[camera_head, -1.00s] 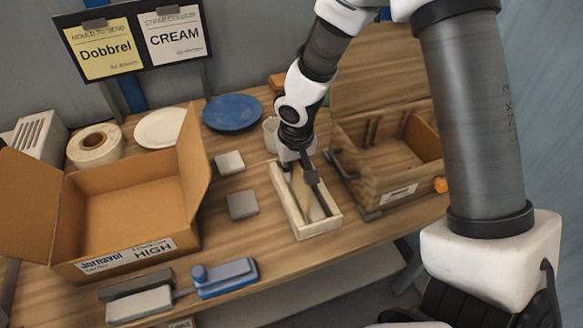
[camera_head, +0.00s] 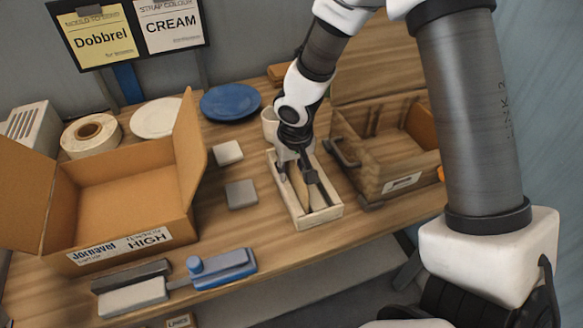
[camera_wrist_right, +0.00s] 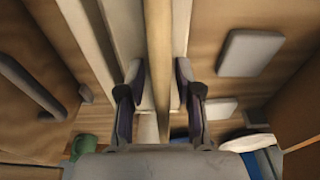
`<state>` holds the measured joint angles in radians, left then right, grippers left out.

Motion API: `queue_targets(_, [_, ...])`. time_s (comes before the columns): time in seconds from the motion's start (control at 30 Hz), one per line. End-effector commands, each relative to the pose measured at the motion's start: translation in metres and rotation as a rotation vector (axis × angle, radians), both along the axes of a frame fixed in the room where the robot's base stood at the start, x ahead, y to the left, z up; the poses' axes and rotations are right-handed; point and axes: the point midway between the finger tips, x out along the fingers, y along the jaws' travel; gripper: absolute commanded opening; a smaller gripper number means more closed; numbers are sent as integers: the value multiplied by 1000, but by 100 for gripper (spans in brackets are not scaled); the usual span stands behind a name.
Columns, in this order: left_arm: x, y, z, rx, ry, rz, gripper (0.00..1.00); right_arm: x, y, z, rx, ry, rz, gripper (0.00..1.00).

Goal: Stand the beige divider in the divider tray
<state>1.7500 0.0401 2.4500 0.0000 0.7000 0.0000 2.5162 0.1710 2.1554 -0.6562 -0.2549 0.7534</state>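The pale divider tray (camera_head: 320,217) stands on the bench left of the wooden crate. My right gripper (camera_head: 298,177) points down into it from the back. The beige divider (camera_head: 301,190) is inside the tray, between my two fingers, partly hidden by them. In the right wrist view the divider (camera_wrist_right: 158,50) shows as a narrow strip running lengthwise between the fingertips (camera_wrist_right: 159,80). A gap shows on each side of it, so the gripper is open around it. Whether the divider sits in a slot cannot be told. My left gripper is not in view.
A wooden crate (camera_head: 385,188) with a dark handle stands close right of the tray. A white cup (camera_head: 269,125) is behind it. A blue tool (camera_head: 224,268) lies near the front edge.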

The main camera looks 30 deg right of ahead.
Motion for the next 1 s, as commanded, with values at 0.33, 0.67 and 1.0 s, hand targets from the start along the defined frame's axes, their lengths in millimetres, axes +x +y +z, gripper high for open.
queue_targets(0.33, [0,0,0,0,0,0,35,0,0,4,0,-1,-1,39])
queue_targets(0.67, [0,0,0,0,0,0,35,-10,3,77,0,-7,-2,39])
queue_targets(1.0, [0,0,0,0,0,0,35,-18,4,119,0,0,0,39])
